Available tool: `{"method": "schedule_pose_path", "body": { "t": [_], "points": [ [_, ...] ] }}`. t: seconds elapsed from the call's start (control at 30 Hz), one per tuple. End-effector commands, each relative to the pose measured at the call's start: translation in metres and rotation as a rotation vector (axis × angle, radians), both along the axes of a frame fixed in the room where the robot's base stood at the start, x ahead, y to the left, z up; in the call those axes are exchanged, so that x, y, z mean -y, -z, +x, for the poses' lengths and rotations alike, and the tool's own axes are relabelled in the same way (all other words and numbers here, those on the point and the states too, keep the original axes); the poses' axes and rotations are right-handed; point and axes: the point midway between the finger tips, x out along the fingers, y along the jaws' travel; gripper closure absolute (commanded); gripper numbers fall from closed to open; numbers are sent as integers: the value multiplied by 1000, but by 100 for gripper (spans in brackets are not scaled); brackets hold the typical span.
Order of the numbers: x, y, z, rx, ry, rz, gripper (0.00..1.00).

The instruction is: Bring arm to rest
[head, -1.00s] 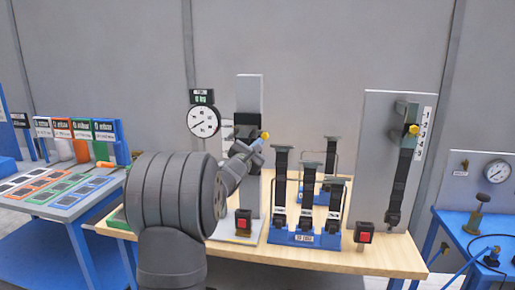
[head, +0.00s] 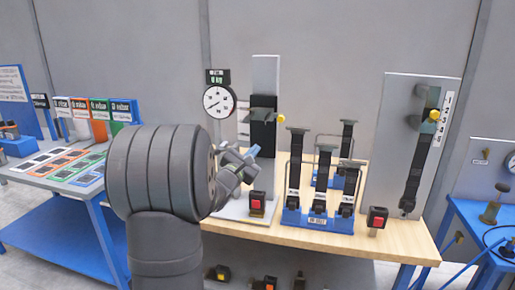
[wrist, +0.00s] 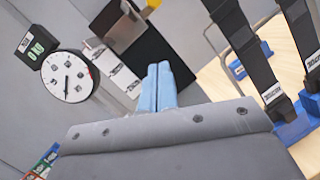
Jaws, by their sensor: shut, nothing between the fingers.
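My gripper (head: 252,153) is at the end of my dark grey arm, in front of the test stand at the left of the wooden table. In the wrist view its pale blue fingers (wrist: 158,88) are pressed together with nothing between them. The fingers point toward the stand's black block (wrist: 160,55) and touch nothing that I can see. My arm hides part of the table's left end in the head view.
A round dial gauge (head: 219,101) is left of the stand's upright panel (head: 265,75). A blue rack of black straps (head: 318,221) stands right of it. Red-button boxes (head: 257,202) sit near the table front. A grey panel (head: 385,140) stands further right. A card table (head: 50,190) is at left.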

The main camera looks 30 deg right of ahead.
Motion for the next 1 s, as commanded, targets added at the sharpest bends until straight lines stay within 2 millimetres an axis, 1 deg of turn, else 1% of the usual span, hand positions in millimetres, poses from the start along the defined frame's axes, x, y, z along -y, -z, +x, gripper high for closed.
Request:
{"method": "schedule_pose_path", "body": {
  "t": [0.3,0.43,0.57,0.87,0.97,1.0],
  "points": [
    [0,0,0,1,0,-1,100],
    [8,-2,4,2,2,0,100],
    [24,-6,12,2,3,-1,100],
    [71,-18,40,1,3,0,100],
    [87,-27,46,3,2,-2,100],
    [90,-34,44,4,2,-1,100]
  ]
}}
